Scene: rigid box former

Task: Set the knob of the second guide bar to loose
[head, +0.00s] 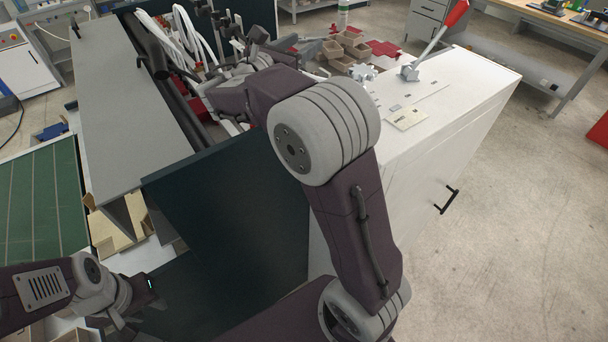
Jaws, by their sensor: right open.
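My right arm reaches over the dark panel into the machine at the upper middle. Its gripper (207,88) is open among the bars and white hoses, partly hidden by its own wrist. Several small black knob-like parts (226,24) stand on the machine's bars just beyond it. I cannot tell which belongs to the second guide bar, nor whether its knob is tight or loose. I cannot see whether the gripper touches a knob. My left gripper (132,308) is low at the left, away from the bars; its fingers are too unclear to judge.
A white cabinet (450,115) with a red-handled lever (437,42) stands at the right. Brown bins (345,45) and red parts lie behind it. A long grey cover (120,110) and dark panel (235,215) flank the bars. A green mat (42,205) lies left.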

